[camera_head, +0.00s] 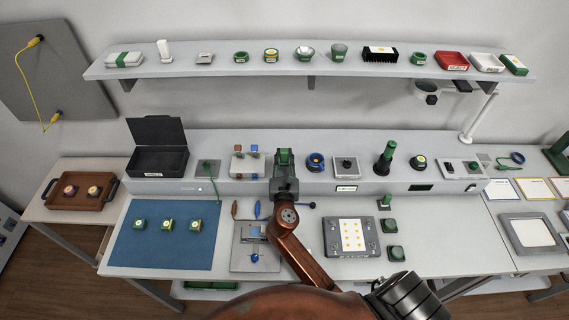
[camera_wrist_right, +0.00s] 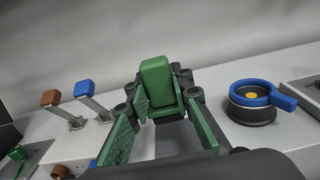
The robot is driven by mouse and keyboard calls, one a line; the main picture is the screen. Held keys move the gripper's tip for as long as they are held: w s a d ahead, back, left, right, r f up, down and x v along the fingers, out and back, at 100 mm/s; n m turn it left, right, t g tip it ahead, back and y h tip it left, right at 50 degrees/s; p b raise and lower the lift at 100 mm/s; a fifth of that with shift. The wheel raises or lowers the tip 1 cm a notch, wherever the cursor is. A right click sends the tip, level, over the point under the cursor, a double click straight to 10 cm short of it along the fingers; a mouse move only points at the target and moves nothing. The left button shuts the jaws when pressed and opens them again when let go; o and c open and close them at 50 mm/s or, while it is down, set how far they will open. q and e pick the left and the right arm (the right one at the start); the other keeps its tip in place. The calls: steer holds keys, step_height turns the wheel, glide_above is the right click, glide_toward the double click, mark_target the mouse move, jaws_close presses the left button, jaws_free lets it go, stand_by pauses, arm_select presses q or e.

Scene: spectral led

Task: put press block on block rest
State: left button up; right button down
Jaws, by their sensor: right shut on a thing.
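A rounded green block, seemingly the press block (camera_wrist_right: 157,78), stands upright between the fingertips of my right gripper (camera_wrist_right: 166,100) in the right wrist view. In the head view my right gripper (camera_head: 284,163) is over the grey raised console near the middle, shut on this block. The gripper hides the console beneath it, and I cannot tell whether the block touches a surface. I cannot tell for sure which thing is the block rest; it may be hidden behind the gripper. My left gripper is not in view.
Blue and brown levers (camera_head: 246,152) stand left of the gripper. A blue-handled round dial (camera_head: 315,161) is close on its right. A grey fixture (camera_head: 256,247) and a dotted panel (camera_head: 351,237) lie in front. A blue mat (camera_head: 165,255) is at left; a shelf (camera_head: 215,69) runs above.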

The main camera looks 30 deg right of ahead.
mark_target(285, 162)
steer(key=shift+w+d+f, duration=0.3)
steer(key=shift+w+f, duration=0.1)
steer(key=shift+f, duration=0.15)
steer(key=f, duration=0.1)
steer(key=f+b, duration=0.1)
steer(key=f, duration=0.1)
steer(key=shift+w+d+f, duration=0.2)
steer(key=shift+w+d, duration=0.05)
steer(key=shift+w, duration=0.05)
steer(key=shift+f+b, duration=0.2)
steer(key=shift+b, duration=0.1)
steer(key=shift+f, duration=0.1)
steer(key=shift+f, duration=0.15)
steer(key=c, duration=1.7)
jaws_free()
